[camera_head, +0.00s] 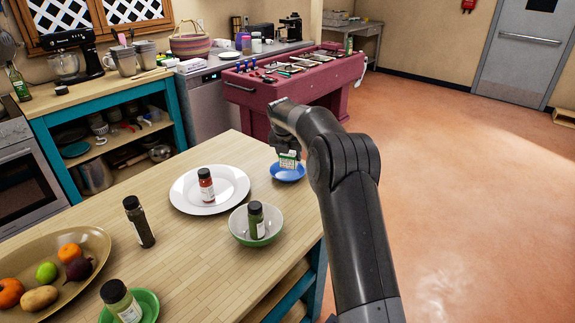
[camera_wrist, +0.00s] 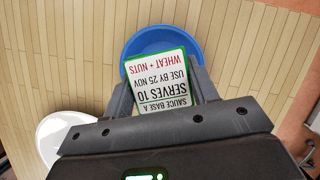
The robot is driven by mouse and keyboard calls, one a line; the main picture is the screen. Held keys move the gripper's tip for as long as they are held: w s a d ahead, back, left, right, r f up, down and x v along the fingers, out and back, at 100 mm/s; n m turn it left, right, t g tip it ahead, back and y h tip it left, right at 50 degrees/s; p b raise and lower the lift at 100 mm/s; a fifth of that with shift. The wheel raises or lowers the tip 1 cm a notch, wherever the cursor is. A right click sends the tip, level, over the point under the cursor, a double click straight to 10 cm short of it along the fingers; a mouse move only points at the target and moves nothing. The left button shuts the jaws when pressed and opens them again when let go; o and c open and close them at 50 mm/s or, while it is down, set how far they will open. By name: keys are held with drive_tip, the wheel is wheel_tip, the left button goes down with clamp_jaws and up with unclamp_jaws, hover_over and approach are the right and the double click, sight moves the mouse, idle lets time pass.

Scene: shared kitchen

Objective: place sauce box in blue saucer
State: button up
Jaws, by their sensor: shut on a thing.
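The sauce box (camera_wrist: 160,80) is a white carton with a green edge and printed text, "SAUCE BASE A, SERVES 10". My gripper (camera_wrist: 160,92) is shut on it, one finger on each side. The blue saucer (camera_wrist: 140,38) lies on the wooden table below and just beyond the box in the wrist view, partly hidden by it. In the head view the box (camera_head: 289,160) is over the far side of the blue saucer (camera_head: 288,174), near the table's right edge. Whether the box touches the saucer cannot be told.
A dark bottle (camera_head: 139,222), a fruit platter (camera_head: 92,240) and a green saucer (camera_head: 150,304) are farther left and nearer.

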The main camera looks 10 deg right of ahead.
sight(287, 164)
drive_tip(key=shift+w+a+f, duration=0.15)
drive_tip(key=shift+a+f, duration=0.15)
drive_tip(key=shift+f, duration=1.9)
drive_tip(key=o, duration=1)
drive_tip(key=shift+f, duration=0.15)
drive_tip(key=shift+o, duration=0.2)
